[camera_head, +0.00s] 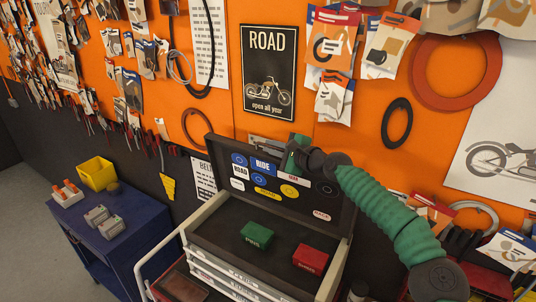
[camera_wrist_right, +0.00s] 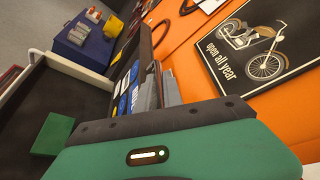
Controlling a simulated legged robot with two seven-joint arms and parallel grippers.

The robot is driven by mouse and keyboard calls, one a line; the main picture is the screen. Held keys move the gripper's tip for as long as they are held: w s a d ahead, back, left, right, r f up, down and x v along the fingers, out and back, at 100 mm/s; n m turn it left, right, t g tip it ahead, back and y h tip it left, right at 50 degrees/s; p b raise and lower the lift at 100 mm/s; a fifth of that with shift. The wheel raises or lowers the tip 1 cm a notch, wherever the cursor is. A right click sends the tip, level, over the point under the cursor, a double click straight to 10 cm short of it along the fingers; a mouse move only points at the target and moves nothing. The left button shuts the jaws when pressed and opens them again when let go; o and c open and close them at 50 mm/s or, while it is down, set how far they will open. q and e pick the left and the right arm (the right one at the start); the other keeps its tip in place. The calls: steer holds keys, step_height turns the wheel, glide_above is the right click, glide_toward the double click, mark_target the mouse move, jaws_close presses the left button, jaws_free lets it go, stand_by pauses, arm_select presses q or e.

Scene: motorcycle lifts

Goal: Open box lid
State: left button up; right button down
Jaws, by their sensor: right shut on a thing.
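The box lid (camera_head: 268,178) stands raised at the back of the toolbox (camera_head: 190,240), its sticker-covered inner face toward me. My right gripper (camera_head: 287,150) reaches in from the right and is at the lid's top edge, shut on it. In the right wrist view, the grey fingers (camera_wrist_right: 160,90) lie at the edge of the lid (camera_wrist_right: 124,88); the exact contact is partly hidden by the green gripper body. The open top tray holds a green box (camera_head: 257,236) and a red box (camera_head: 310,259). My left gripper is not in view.
A blue cabinet (camera_head: 110,235) with a yellow bin (camera_head: 97,173) and small parts stands at left. The orange wall behind holds a ROAD poster (camera_head: 269,72), hanging packets and rings (camera_head: 397,123). Drawers are below the tray.

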steer(key=shift+w+d+r, duration=0.1)
steer(key=shift+w+d, duration=0.05)
steer(key=shift+w, duration=0.05)
stand_by(0.3)
steer(key=c, duration=1.6)
jaws_free()
steer(key=shift+o, duration=0.6)
steer(key=shift+f, duration=0.2)
